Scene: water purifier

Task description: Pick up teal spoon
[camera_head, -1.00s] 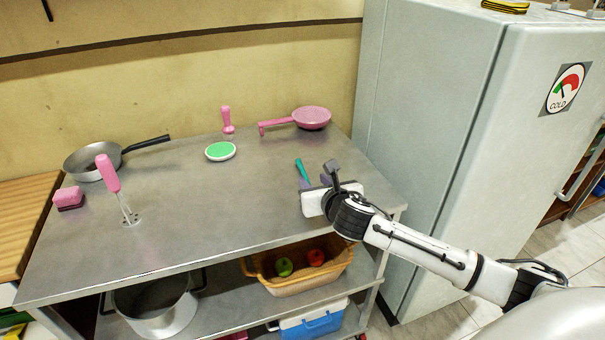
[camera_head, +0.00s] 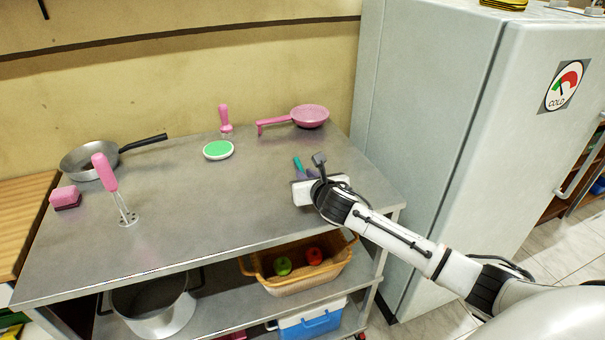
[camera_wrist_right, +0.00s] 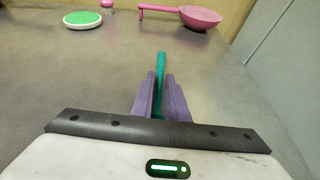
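The teal spoon (camera_head: 297,163) lies on the right part of the steel table, and only part of its handle shows in the head view, as my right gripper hides the rest. In the right wrist view the spoon's teal handle (camera_wrist_right: 161,66) runs away from me between the two purple fingers of my right gripper (camera_wrist_right: 160,80). The fingers stand on either side of the handle with a narrow gap. The spoon's near end is hidden by the gripper. My right gripper also shows in the head view (camera_head: 307,174), low over the table. My left gripper is out of view.
A pink pan (camera_head: 309,116), a pink-handled tool (camera_head: 225,118) and a green-and-white disc (camera_head: 218,150) lie farther back. A frying pan (camera_head: 90,162), pink sponge (camera_head: 65,197) and pink-handled masher (camera_head: 106,172) are left. A tall fridge (camera_head: 430,120) stands right of the table.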

